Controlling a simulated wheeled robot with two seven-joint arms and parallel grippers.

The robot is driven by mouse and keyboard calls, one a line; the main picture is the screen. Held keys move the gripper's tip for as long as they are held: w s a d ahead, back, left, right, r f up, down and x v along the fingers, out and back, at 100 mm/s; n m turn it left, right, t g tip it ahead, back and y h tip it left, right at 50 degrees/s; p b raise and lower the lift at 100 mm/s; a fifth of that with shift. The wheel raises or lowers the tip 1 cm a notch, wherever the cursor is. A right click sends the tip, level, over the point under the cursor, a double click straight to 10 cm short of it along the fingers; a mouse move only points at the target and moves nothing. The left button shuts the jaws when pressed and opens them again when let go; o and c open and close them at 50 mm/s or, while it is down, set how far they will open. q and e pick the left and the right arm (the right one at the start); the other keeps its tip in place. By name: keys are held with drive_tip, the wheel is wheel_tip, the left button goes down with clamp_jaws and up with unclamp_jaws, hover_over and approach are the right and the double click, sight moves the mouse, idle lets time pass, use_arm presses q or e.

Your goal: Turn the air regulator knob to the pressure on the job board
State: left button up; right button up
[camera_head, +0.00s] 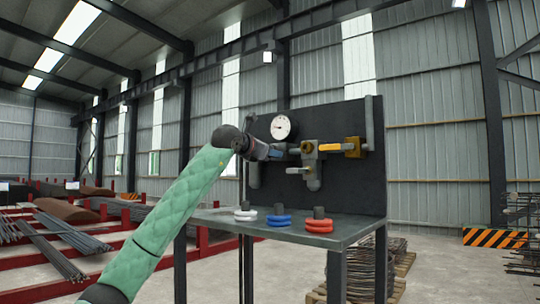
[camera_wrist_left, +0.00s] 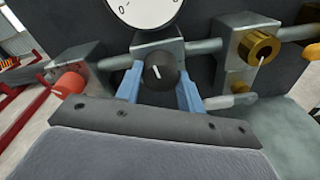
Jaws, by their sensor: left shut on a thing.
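The regulator's black knob (camera_wrist_left: 160,72), with a white pointer line tilted slightly left of straight up, sits between the blue fingers of my left gripper (camera_wrist_left: 160,88) in the left wrist view. The fingers are shut on it from both sides. In the head view my left gripper (camera_head: 284,151) reaches the dark panel from the left and hides the knob. A round white pressure gauge (camera_head: 281,127) is above it; its needle is too small to read. The wrist view shows only the gauge's lower part (camera_wrist_left: 145,8), with a "0" at lower left. I cannot make out a job board. My right gripper is not in view.
A red knob (camera_wrist_left: 70,84) is to the left. White (camera_head: 246,215), blue (camera_head: 279,221) and red (camera_head: 319,226) rings sit on the table (camera_head: 345,232) below.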

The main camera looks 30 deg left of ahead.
use_arm(q)
drive_tip(key=shift+d+m+y+b, duration=0.1)
drive_tip(key=shift+m+y+b, duration=0.3)
drive_tip(key=shift+m, duration=2.85)
drive_tip(key=shift+m+y+b, duration=0.3)
drive_tip(key=shift+m+b, duration=0.15)
drive_tip(key=shift+m, duration=2.8)
drive_tip(key=o, duration=1)
drive_tip(key=shift+c, duration=0.2)
drive_tip(key=s+b, duration=0.3)
drive_tip(key=s, duration=0.4)
drive_tip(key=shift+s+b, duration=0.3)
drive_tip(key=shift+b, duration=0.1)
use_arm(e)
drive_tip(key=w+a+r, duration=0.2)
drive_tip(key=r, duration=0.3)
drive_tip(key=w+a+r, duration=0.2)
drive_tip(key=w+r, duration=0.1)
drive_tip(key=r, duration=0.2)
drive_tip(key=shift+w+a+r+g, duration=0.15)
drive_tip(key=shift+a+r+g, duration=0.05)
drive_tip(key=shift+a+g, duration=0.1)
